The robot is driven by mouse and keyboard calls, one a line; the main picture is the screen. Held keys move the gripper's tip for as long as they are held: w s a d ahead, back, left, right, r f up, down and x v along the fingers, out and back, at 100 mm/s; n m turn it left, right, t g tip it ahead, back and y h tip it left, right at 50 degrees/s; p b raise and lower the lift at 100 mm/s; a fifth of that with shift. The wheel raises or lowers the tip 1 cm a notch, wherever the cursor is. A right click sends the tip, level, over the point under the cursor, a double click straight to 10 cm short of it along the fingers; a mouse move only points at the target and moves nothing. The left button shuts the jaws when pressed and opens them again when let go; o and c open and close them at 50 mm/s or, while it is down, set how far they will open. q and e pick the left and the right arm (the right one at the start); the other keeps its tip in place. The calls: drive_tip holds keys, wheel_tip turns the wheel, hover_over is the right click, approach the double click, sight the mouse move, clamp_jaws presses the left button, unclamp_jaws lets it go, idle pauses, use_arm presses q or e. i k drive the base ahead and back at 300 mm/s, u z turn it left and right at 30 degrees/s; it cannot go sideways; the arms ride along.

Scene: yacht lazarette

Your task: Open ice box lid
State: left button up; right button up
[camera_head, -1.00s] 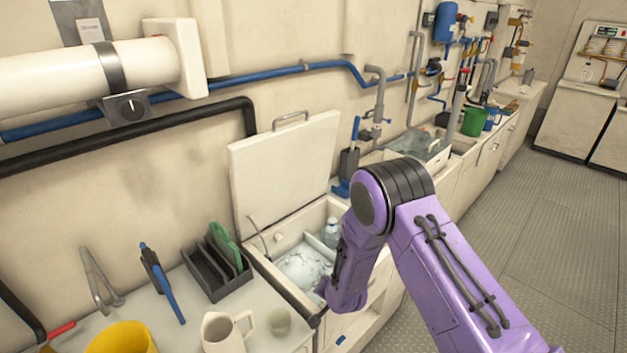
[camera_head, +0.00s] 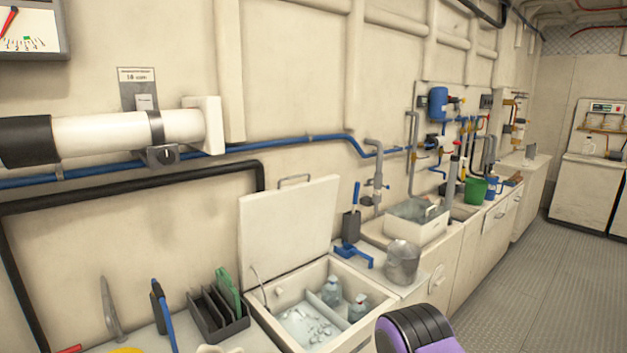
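The ice box (camera_head: 279,334) is set in the counter at the lower middle. Its white lid (camera_head: 287,228) stands upright, leaning back toward the wall, with a metal handle along its top edge. Ice (camera_head: 306,327) and clear bottles (camera_head: 331,291) show inside the open box. A purple and black part of my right arm shows at the bottom edge, right of the box. Neither gripper is in view.
A dark rack with a green board (camera_head: 228,291) stands left of the box. Pipes run along the wall. The floor (camera_head: 535,290) at right is clear.

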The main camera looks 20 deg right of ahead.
sight(280, 230)
drive_tip(key=z, duration=0.75)
drive_tip(key=i, duration=0.5)
